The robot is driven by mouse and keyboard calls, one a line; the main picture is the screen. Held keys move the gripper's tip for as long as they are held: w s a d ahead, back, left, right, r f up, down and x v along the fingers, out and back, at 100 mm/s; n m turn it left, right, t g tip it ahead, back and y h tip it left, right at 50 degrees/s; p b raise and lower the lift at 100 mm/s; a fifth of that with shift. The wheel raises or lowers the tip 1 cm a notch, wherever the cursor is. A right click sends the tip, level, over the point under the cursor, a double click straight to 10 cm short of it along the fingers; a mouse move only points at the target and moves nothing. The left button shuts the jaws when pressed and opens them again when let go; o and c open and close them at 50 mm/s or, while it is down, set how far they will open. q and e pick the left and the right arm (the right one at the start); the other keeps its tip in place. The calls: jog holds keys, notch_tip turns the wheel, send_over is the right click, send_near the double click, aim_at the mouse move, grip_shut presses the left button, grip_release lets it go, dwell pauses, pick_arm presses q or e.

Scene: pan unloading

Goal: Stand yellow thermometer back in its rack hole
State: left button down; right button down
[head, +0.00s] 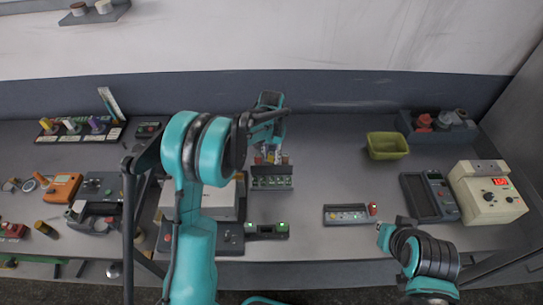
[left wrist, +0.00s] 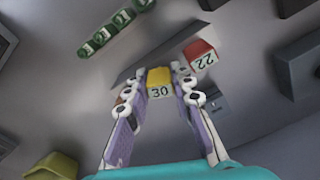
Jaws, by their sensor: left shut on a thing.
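In the left wrist view a yellow block-shaped head marked 30, which I take as the yellow thermometer (left wrist: 158,82), sits between the fingertips of my left gripper (left wrist: 157,92). The gripper is shut on it. A red head marked 22 (left wrist: 201,54) is close beside it, apart from the fingers. Whether the thermometer's lower end is in a hole is hidden. My right gripper (head: 384,236) is at the lower right, its fingers unclear.
An olive bin (head: 387,146) stands right of the rack. A grey tray with a red piece (head: 348,215) lies in front of it. A beige meter (head: 487,193) and a dark handheld device (head: 429,196) are at the right. Bench between rack and bin is clear.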

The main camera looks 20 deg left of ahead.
pick_arm(q)
jog(key=shift+f+b, duration=0.3)
jog(key=shift+f, duration=0.1)
jog(key=c, duration=1.2)
grip_release()
notch_tip(320, 180, up, 12)
jog(key=shift+r, duration=0.1)
